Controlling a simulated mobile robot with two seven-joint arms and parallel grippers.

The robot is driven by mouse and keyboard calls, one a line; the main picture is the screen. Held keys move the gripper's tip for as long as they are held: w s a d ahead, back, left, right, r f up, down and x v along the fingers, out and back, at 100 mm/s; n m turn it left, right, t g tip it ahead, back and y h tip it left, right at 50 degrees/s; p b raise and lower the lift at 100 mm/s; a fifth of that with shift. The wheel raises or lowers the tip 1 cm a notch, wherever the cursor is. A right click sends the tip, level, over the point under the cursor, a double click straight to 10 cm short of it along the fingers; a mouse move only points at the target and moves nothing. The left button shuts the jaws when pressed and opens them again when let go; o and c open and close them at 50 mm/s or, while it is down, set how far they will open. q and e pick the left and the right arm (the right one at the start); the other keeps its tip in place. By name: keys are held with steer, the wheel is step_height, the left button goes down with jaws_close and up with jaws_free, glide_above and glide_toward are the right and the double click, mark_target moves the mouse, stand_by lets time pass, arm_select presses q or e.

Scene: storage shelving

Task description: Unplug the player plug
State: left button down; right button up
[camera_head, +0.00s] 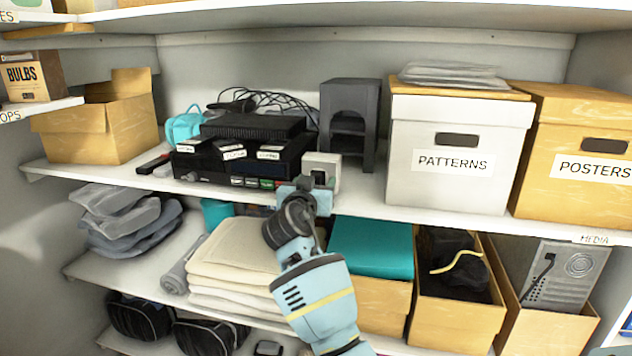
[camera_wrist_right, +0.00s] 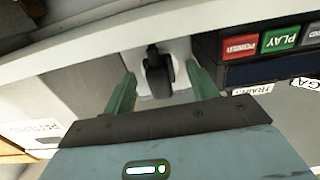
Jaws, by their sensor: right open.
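The black player plug (camera_wrist_right: 158,73) sits in the front face of a white socket box (camera_wrist_right: 181,50). In the head view the box (camera_head: 333,161) stands on the shelf just right of the black player (camera_head: 222,167). My right gripper (camera_head: 305,185) is in front of the box and hides part of it. In the right wrist view the open green fingers (camera_wrist_right: 161,75) stand on either side of the plug, with gaps visible between them and it. My left gripper is not in view.
A dark grey stand (camera_head: 348,105) is behind the socket box, and a white PATTERNS box (camera_head: 458,128) stands to the right. Loose black cables (camera_head: 275,99) lie behind the player. The shelf edge (camera_head: 420,216) runs below. Folded towels (camera_head: 235,255) are on the shelf beneath.

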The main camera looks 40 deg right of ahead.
stand_by(0.5)
jaws_close()
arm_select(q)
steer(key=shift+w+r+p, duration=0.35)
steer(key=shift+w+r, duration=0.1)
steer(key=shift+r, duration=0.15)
arm_select(e)
steer(key=shift+v, duration=3)
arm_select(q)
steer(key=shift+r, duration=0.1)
arm_select(e)
steer(key=shift+s+d, duration=0.15)
